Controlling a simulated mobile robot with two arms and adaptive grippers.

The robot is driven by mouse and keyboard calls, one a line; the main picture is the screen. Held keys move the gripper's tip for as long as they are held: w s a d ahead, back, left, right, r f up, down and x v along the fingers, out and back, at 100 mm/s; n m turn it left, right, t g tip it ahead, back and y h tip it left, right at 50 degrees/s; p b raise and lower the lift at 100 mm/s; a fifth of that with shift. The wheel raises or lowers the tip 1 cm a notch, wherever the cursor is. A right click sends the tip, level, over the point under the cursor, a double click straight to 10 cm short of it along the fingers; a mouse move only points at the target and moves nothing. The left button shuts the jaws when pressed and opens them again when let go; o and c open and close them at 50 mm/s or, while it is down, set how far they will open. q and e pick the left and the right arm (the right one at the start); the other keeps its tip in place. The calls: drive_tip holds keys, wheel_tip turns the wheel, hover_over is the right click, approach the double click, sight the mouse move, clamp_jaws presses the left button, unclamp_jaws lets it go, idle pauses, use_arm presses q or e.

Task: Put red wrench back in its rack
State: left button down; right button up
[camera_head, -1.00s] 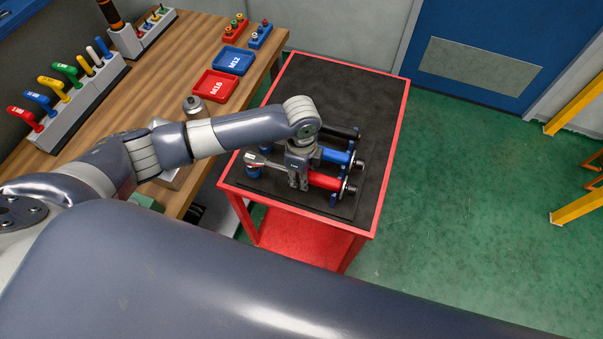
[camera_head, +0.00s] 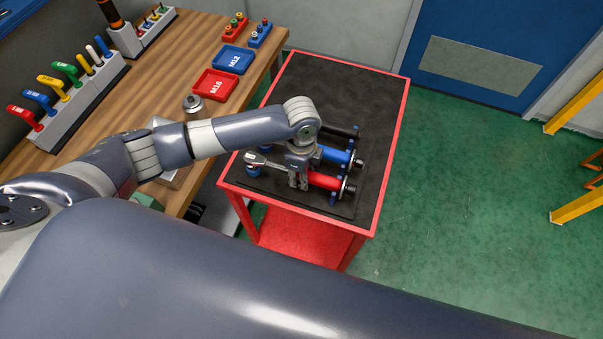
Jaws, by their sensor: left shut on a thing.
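My left gripper (camera_head: 298,185) points down over the cart, at the left end of a red pipe (camera_head: 323,180). It is shut on a grey wrench (camera_head: 262,160), whose head sticks out to the left over a small blue part. The wrench's grip is hidden by the gripper, so its colour cannot be told. A grey tool rack (camera_head: 85,108) stands on the wooden bench at the left, with several coloured handles upright in it; the nearest is red (camera_head: 24,117). My right gripper is not in view.
The cart's dark mat (camera_head: 330,85) is bare at the far end. Blue and black pipes lie beside the red one. A red M16 tray (camera_head: 214,85) and a blue M12 tray (camera_head: 233,60) sit on the bench.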

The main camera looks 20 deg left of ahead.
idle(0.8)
use_arm(q)
drive_tip(key=c, duration=1.3)
unclamp_jaws()
wheel_tip(320, 180, up, 12)
drive_tip(key=shift+f, duration=0.1)
